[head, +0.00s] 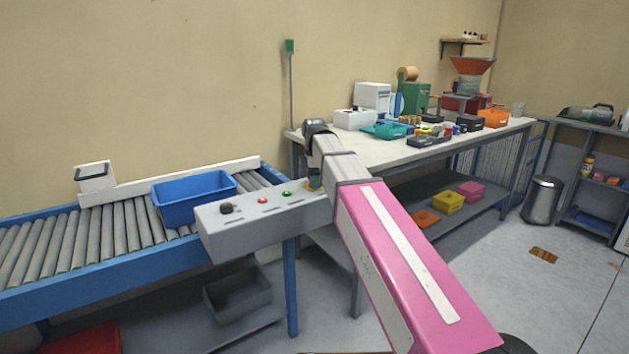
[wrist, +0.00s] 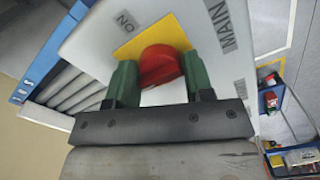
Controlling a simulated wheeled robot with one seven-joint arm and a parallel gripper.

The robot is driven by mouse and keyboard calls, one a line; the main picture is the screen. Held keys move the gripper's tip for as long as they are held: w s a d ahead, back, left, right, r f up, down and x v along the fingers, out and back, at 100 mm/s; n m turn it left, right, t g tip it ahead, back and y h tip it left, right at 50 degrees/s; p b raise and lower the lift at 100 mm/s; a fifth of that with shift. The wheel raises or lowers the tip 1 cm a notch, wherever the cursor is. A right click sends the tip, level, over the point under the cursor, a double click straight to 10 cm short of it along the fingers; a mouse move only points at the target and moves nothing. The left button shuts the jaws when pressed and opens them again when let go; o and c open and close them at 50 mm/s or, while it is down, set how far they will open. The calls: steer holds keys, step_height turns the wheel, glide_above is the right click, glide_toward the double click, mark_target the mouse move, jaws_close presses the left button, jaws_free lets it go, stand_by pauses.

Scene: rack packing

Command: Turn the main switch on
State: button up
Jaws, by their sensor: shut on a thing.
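The main switch is a red rotary knob (wrist: 160,62) on a yellow plate (wrist: 185,36), on a light panel lettered ON and MAIN in the wrist view. My gripper (wrist: 160,76) has its green fingers on either side of the knob and is shut on it. The knob's exact pointing is hard to tell because the fingers cover part of it. In the head view the switch sits at the right end of the grey control box (head: 262,221), where my arm hides most of it.
The control box also carries a black knob (head: 226,208), a red button (head: 263,200) and a green button (head: 287,194). A blue tote (head: 193,205) stands on the roller conveyor (head: 105,233) behind it. A workbench (head: 395,154) with bins and machines stands to the right.

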steer(key=m, duration=0.8)
steer(key=shift+m, duration=0.3)
steer(key=m, duration=0.4)
steer(key=shift+m, duration=2.5)
steer(key=o, duration=0.8)
steer(key=shift+o, duration=0.2)
